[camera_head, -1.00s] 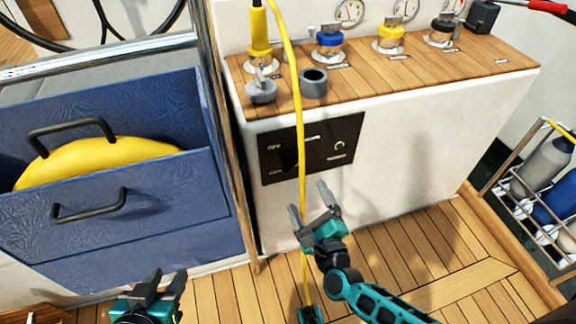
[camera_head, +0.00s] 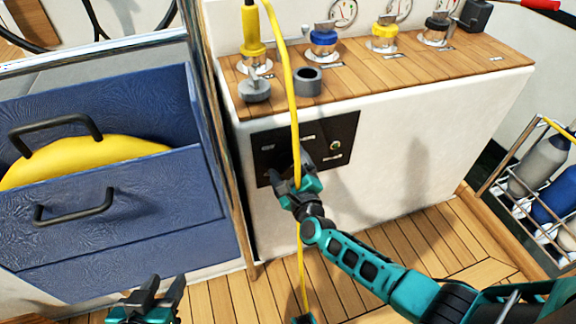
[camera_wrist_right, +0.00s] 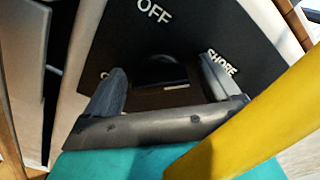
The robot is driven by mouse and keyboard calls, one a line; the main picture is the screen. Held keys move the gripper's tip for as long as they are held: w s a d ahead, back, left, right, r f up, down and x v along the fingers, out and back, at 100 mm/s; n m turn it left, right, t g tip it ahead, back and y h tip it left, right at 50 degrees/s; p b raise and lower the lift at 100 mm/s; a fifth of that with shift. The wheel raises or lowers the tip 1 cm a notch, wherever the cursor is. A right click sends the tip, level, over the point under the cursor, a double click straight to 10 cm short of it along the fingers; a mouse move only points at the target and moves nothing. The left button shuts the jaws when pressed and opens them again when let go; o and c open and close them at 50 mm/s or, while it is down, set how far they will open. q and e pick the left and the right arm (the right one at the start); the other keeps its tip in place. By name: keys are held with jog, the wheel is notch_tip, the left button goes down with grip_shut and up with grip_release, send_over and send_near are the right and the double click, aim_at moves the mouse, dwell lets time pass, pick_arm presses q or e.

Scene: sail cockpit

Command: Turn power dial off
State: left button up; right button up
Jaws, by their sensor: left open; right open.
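The black power panel (camera_head: 343,126) is on the white front of the counter. In the right wrist view the panel (camera_wrist_right: 205,22) shows the words OFF and SHORE, and a dark round dial (camera_wrist_right: 160,72) sits below OFF. My right gripper (camera_head: 290,165) is in front of the panel's left half and hides the dial in the head view. In the wrist view its open fingers (camera_wrist_right: 165,85) stand on either side of the dial; I cannot tell whether they touch it. My left gripper (camera_head: 160,290) is open and empty, low at the left.
A yellow cable (camera_head: 291,90) hangs down in front of the panel, close to my right gripper, and crosses the wrist view (camera_wrist_right: 265,115). Blue drawers (camera_head: 120,205) stand at the left. A bottle rack (camera_head: 530,190) is at the right. Capped fittings (camera_head: 323,42) stand on the counter.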

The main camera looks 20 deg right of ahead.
jog(key=shift+c, duration=0.4)
jog(key=c, duration=1)
pick_arm(q)
jog(key=shift+s+f, duration=0.1)
jog(key=shift+f, duration=0.05)
